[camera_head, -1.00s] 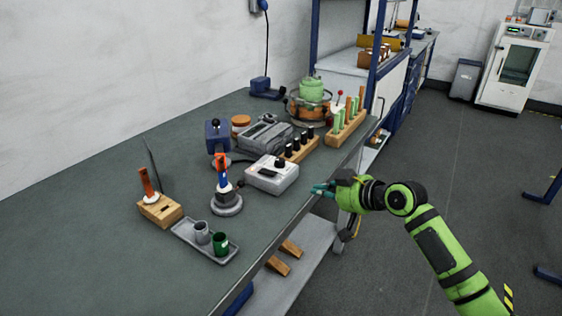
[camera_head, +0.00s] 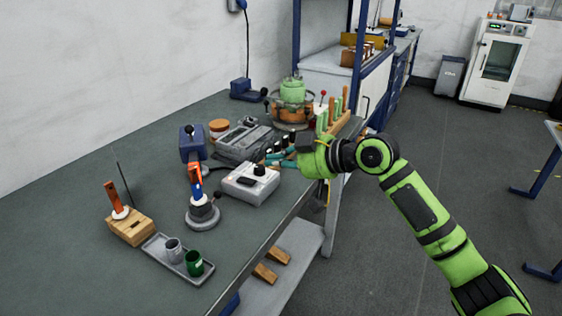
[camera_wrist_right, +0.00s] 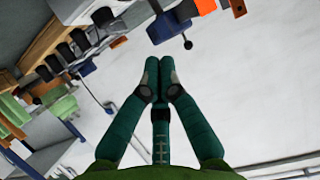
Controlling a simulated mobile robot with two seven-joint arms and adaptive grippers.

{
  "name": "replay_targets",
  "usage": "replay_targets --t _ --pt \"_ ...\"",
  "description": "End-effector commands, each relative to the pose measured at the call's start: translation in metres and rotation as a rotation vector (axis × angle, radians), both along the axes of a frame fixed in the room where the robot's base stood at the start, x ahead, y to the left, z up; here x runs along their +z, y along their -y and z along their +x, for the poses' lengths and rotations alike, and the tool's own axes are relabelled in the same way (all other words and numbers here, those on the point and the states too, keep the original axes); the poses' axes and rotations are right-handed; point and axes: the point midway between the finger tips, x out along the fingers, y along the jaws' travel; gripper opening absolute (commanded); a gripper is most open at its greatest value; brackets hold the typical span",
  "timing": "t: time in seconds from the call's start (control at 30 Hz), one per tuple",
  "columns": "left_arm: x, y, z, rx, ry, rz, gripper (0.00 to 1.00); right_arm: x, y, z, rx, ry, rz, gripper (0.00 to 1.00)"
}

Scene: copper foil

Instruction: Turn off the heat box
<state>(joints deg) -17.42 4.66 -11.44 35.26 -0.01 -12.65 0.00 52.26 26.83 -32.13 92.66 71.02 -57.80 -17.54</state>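A light grey box (camera_head: 251,184) with a black knob (camera_head: 260,169) on top and a dark slot in front sits near the bench's right edge in the head view. It looks like the heat box, though no label is readable. My right gripper (camera_head: 272,158), with teal fingers, is over the bench edge just behind and right of the knob, seemingly apart from it. In the right wrist view the fingers (camera_wrist_right: 158,72) come together at their tips with nothing between them. Part of a grey body (camera_wrist_right: 85,8) shows at the top there. My left gripper is not in view.
A soldering-type stand (camera_head: 203,212) with an orange-handled tool is left of the box. A larger grey device (camera_head: 240,142) and a wooden rack (camera_head: 345,122) are behind. A white cabinet (camera_head: 492,65) stands far right.

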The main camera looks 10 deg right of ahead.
Motion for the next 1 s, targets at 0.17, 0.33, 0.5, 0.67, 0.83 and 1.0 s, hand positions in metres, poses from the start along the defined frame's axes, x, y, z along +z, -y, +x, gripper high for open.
replay_targets --t 0.17,0.33,0.5,0.67,0.83,1.0 --pt "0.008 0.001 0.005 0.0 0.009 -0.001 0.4 -0.013 -0.032 0.021 0.002 -0.002 0.002 0.0" --pt "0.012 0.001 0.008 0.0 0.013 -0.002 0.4 -0.033 -0.048 0.036 -0.003 -0.005 -0.002 0.0" --pt "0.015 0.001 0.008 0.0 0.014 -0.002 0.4 -0.055 -0.045 0.033 -0.002 -0.002 -0.001 0.0" --pt "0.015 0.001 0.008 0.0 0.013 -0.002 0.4 -0.063 -0.044 0.032 -0.001 0.0 0.0 0.0" --pt "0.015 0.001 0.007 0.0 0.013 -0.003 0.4 -0.065 -0.044 0.032 -0.002 0.001 0.0 0.0" --pt "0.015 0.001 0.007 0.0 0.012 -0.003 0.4 -0.065 -0.044 0.032 -0.002 0.001 0.0 0.0"
